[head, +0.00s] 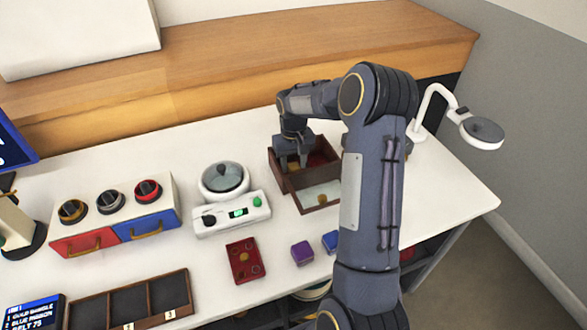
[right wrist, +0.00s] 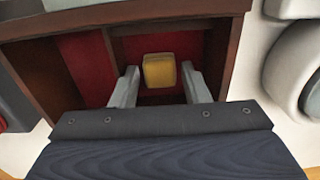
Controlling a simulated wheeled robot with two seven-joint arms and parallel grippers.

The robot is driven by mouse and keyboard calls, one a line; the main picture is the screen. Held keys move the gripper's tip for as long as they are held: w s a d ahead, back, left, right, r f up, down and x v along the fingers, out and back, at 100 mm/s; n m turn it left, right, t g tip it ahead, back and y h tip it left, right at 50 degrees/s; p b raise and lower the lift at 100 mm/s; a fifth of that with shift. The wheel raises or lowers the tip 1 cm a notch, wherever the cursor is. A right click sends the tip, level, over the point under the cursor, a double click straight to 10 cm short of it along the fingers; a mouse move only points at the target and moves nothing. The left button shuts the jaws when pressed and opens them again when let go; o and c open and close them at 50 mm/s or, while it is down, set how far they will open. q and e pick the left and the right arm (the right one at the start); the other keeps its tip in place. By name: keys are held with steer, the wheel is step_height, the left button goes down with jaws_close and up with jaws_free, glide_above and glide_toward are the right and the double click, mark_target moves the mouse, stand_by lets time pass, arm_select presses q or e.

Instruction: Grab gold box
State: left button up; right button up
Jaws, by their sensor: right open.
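The gold box (right wrist: 160,71) is a small yellow block inside a compartment of a dark wooden box with a red lining (right wrist: 85,65). In the right wrist view it lies between and slightly beyond the two fingers of my right gripper (right wrist: 158,85). The fingers are open, one on each side, with gaps to the block. In the head view my right gripper (head: 293,158) reaches down into the wooden box (head: 322,161), and the gold box is hidden or too small to make out. My left gripper is not in view.
A purple block (head: 302,252), a blue block (head: 331,242) and a red tray (head: 245,260) lie in front. A white scale (head: 232,213) stands left of the wooden box. A cabinet with dials and drawers (head: 116,217) is further left. A white lamp (head: 480,132) stands at right.

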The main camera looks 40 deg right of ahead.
steer(key=c, duration=0.7)
steer(key=shift+c, duration=0.2)
steer(key=shift+r, duration=0.15)
